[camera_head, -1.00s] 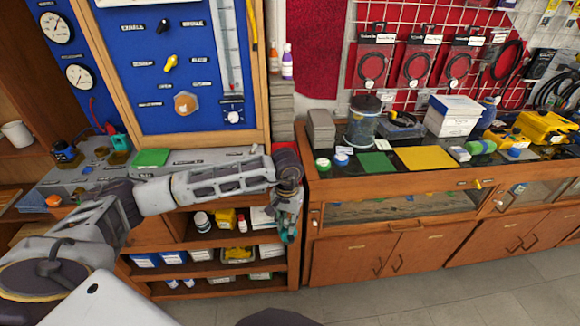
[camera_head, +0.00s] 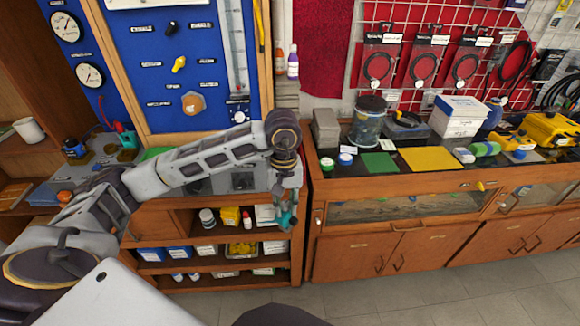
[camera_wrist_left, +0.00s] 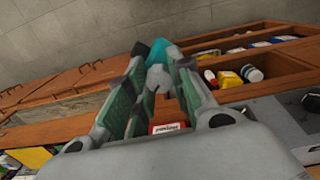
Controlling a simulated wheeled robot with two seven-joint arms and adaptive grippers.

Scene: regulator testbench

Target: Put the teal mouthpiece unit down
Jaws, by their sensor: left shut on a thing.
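My left gripper (camera_head: 286,207) hangs pointing down in front of the wooden cabinets, near the gap between the left bench and the right counter. It is shut on the teal mouthpiece unit (camera_head: 288,220), which shows as a small teal piece at the fingertips. In the left wrist view, the fingers (camera_wrist_left: 156,80) close around a whitish part with a teal end (camera_wrist_left: 159,48) beyond the tips. The fingers hide much of the unit. It is held in the air, apart from the surfaces. My right gripper is not in view.
The right counter (camera_head: 335,175) carries a green mat (camera_head: 379,164), a yellow mat (camera_head: 432,159), a lidded jar (camera_head: 368,122), a grey block stack (camera_head: 325,128) and a white box (camera_head: 459,116). Open shelves (camera_head: 205,265) with boxes and bottles lie below and behind the gripper.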

